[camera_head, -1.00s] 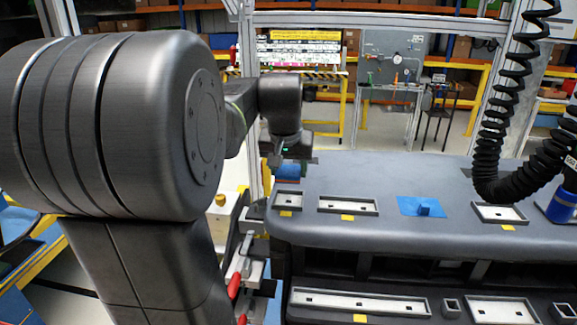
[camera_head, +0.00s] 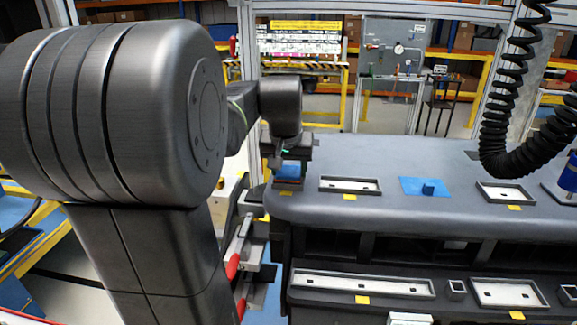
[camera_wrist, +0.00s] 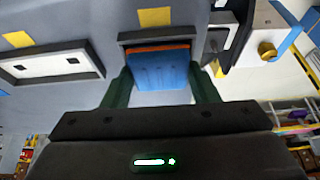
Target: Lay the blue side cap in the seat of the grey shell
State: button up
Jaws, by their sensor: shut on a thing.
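The blue side cap (camera_head: 289,171) is between the fingers of my gripper (camera_head: 290,160) at the left end of the grey shell (camera_head: 390,155). In the wrist view the cap (camera_wrist: 158,72) is gripped at both sides by the dark green fingers of my gripper (camera_wrist: 160,88), with an orange strip along its far edge. The cap overlaps a dark-rimmed seat (camera_wrist: 157,37) beside a yellow mark. The cap and gripper hide most of this seat. I cannot tell whether the cap touches the seat floor or hovers just above it.
Another blue piece on a flat blue patch (camera_head: 425,187) lies on the shell top, between two empty pale trays (camera_head: 349,186) and (camera_head: 505,193). A black coiled hose (camera_head: 505,110) hangs at the right. Red-handled clamps (camera_head: 233,265) stand left of the shell.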

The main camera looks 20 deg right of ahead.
jog(key=o, duration=1.1)
jog(key=shift+c, duration=0.2)
jog(key=v, duration=1.3)
jog(key=shift+r+b, duration=0.35)
jog(key=shift+r, duration=0.05)
jog(key=shift+f, duration=0.15)
jog(key=x, duration=1.3)
jog(key=shift+s+a+p, duration=0.1)
jog(key=shift+p, duration=0.6)
jog(key=shift+r+p, duration=0.4)
jog(key=shift+r, duration=0.35)
